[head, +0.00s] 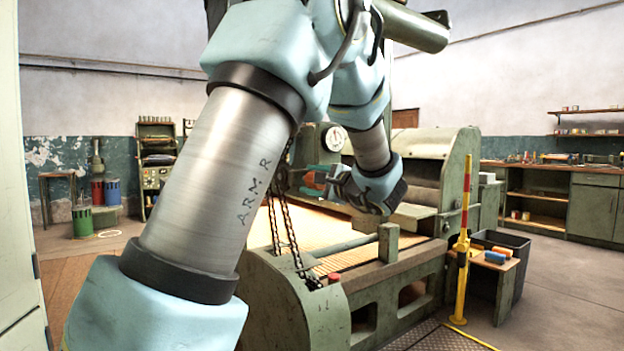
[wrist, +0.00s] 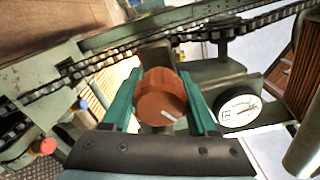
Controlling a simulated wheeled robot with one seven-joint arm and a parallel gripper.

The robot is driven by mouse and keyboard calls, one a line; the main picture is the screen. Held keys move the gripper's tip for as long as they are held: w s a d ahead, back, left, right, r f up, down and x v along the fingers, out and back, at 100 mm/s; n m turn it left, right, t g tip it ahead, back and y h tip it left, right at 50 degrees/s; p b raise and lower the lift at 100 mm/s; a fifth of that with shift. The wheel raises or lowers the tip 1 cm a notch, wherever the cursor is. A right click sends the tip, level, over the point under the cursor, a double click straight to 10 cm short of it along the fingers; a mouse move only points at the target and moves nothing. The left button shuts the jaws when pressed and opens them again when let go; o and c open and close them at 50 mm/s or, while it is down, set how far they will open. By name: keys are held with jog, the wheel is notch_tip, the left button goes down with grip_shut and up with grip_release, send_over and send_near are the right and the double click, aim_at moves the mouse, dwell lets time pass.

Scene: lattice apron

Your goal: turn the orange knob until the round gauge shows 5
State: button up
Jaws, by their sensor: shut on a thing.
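The orange knob (wrist: 162,96) is in the middle of the wrist view, between the two green fingers of my gripper (wrist: 160,76), which are shut on its sides. A white mark shows on the lower right of its face. The round gauge (wrist: 238,109) has a white dial and a dark rim, right of the knob. It also shows in the head view (head: 334,138), beside my arm. Its needle and figures are too small to read surely. In the head view an orange patch (head: 311,181) shows near my gripper, partly hidden.
Chains (head: 288,225) hang and run close to the machine (head: 300,315). A red button (wrist: 47,146) sits at the lower left of the wrist view. A yellow post (head: 463,245) and a small table with coloured blocks (head: 492,257) stand to the right.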

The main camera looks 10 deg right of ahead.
jog(key=m+p, duration=0.3)
jog(key=m, duration=0.2)
jog(key=shift+r+m, duration=0.1)
jog(key=shift+m, duration=0.2)
jog(key=m+p, duration=0.3)
jog(key=shift+m+p, duration=1.15)
jog(key=shift+m, duration=0.15)
jog(key=shift+f, duration=0.25)
jog(key=o, duration=1.4)
jog(key=b+v, duration=0.1)
jog(key=v, duration=1)
jog(key=shift+r, duration=0.1)
